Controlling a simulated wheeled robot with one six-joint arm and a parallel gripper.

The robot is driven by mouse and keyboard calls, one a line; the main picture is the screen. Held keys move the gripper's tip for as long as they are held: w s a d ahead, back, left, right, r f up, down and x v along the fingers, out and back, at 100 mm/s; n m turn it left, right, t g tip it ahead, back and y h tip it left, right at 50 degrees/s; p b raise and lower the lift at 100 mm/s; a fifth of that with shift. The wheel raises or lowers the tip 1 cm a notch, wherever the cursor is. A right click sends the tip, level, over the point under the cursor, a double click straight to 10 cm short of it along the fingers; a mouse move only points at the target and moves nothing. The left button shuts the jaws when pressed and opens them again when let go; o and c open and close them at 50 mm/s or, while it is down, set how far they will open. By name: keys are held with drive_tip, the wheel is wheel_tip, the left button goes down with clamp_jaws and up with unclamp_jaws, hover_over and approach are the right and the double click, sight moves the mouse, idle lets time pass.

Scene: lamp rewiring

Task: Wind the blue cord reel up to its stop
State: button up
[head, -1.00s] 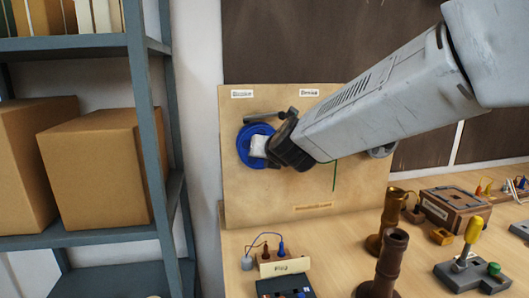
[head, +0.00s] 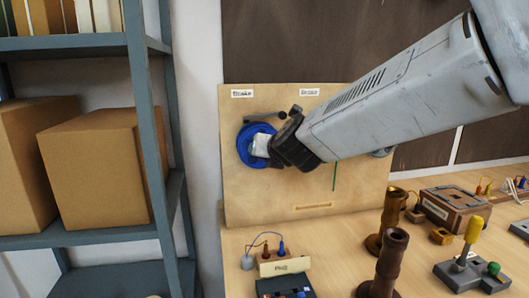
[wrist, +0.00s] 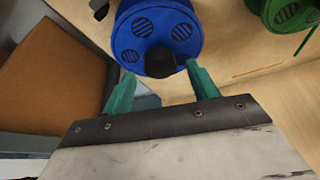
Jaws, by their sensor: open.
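The blue cord reel (head: 244,152) is mounted on the upright tan board (head: 270,193), at its upper left. In the wrist view the reel (wrist: 137,50) shows its vented blue face, with a round black knob (wrist: 160,62) near its lower edge. My gripper (wrist: 160,77) is open, its two green fingers on either side of the knob with visible gaps. I cannot tell how deep the fingers reach around it. In the head view my wrist covers the right part of the reel, and the fingertips are hard to make out.
A green reel (wrist: 292,12) sits to the right on the board, with a green cord (head: 334,176) hanging below. Brown posts (head: 392,262), a lever box (head: 465,270) and a plug block (head: 285,265) stand on the bench. A grey shelf with cartons (head: 100,170) is at left.

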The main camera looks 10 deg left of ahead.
drive_tip(key=v, duration=0.6)
